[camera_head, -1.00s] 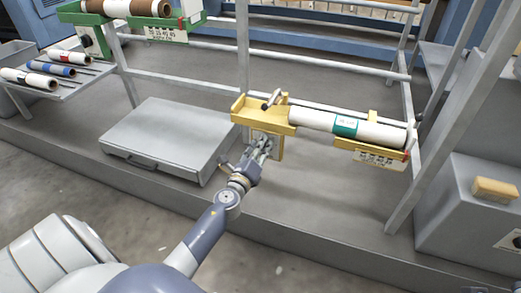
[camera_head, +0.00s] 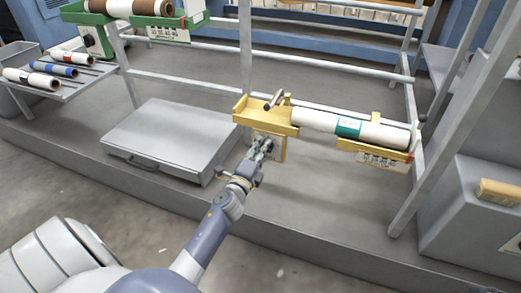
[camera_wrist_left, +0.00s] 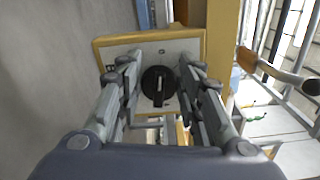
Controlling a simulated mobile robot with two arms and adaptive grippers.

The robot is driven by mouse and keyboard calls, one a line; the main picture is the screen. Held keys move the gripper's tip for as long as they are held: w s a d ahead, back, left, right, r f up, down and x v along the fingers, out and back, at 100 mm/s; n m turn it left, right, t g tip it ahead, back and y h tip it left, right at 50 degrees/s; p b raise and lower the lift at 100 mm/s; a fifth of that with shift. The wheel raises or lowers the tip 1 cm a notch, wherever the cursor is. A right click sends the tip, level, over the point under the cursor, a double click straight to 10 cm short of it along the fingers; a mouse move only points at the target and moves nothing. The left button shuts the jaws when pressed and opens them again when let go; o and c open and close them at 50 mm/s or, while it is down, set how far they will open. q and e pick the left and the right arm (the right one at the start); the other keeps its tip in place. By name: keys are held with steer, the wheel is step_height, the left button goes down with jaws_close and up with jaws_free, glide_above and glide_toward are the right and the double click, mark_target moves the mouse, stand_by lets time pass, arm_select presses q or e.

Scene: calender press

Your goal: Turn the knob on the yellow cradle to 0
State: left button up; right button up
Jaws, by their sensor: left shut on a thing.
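The yellow cradle (camera_head: 245,108) is on the rail frame, and a white roll (camera_head: 315,120) with a green band lies across it and its second yellow bracket. A pale dial plate with a yellow edge (camera_wrist_left: 125,42) hangs below the cradle. In the left wrist view the black round knob (camera_wrist_left: 158,88) is on this plate, with a light pointer line. Small marks on the plate are too blurred to read. My left gripper (camera_head: 266,146) is at the plate, its fingers on either side of the knob, shut on it. My right gripper is out of view.
A grey flat case (camera_head: 165,135) lies on the platform left of my arm. A green cradle (camera_head: 165,30) with rolls is at the upper left, above a rack of several rolls (camera_head: 60,70). A grey upright post (camera_head: 455,125) stands at the right.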

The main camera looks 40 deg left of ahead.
arm_select(q)
steer(key=shift+a, duration=0.1)
stand_by(0.3)
steer(key=o, duration=1)
steer(key=shift+c, duration=0.2)
steer(key=shift+o, duration=0.2)
steer(key=v, duration=1.2)
